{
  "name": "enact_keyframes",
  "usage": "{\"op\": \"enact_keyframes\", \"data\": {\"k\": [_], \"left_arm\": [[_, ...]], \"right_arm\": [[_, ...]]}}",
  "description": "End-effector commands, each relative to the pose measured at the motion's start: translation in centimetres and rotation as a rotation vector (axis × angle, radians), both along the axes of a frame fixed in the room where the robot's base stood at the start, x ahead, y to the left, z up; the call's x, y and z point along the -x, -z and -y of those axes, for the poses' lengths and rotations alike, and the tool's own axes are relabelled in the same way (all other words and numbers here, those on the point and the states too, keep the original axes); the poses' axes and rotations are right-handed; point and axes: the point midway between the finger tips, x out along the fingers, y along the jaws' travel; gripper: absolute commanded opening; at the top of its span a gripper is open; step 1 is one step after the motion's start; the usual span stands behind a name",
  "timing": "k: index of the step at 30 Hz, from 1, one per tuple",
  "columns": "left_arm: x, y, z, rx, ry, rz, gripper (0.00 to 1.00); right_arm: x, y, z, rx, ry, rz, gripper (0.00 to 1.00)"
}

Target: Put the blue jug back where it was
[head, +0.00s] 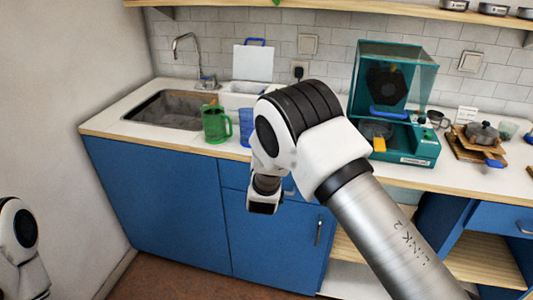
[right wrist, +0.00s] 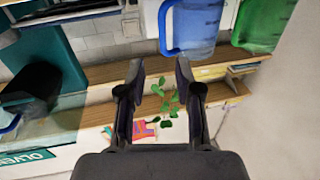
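The blue jug (head: 246,127) stands on the counter beside the green jug (head: 216,125), partly hidden behind my right arm in the head view. In the right wrist view, the picture is turned over: the blue jug (right wrist: 195,22) shows at the top, with its handle towards the left, and the green jug (right wrist: 262,25) is at its right. My right gripper (right wrist: 157,72) is open and empty, with its fingers apart from the blue jug. In the head view the right gripper is hidden behind the arm. Of my left arm only a part shows at the lower left; its gripper is out of frame.
The sink (head: 168,110) and tap (head: 195,62) lie left of the jugs. A teal machine (head: 410,140) with a clear cover stands to the right. A pot (head: 481,133) sits farther right. A shelf (head: 400,12) runs above.

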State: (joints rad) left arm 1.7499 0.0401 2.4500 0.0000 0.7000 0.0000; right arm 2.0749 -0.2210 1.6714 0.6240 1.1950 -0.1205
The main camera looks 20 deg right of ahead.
Motion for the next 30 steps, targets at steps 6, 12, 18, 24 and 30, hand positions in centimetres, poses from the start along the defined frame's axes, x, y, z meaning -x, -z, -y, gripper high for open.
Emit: {"op": "enact_keyframes", "data": {"k": [6, 12, 18, 24, 30], "left_arm": [[0.0, 0.3, 0.0, 0.000, 0.000, 0.000, 0.36], [0.0, 0.3, 0.0, 0.000, 0.000, 0.000, 0.36], [0.0, 0.3, 0.0, 0.000, 0.000, 0.000, 0.36], [0.0, 0.3, 0.0, 0.000, 0.000, 0.000, 0.36], [0.0, 0.3, 0.0, 0.000, 0.000, 0.000, 0.36]], "right_arm": [[2.7, 0.0, -1.1, 0.001, 0.000, 0.002, 0.34], [3.0, 0.3, -1.0, -0.002, 0.000, -0.007, 0.34], [8.0, 10.5, 1.0, -0.022, -0.048, -0.310, 0.34], [25.6, 26.4, 2.6, -0.134, -0.160, -0.945, 0.34], [43.7, 31.0, 1.5, -0.283, -0.258, -1.439, 0.34]]}}
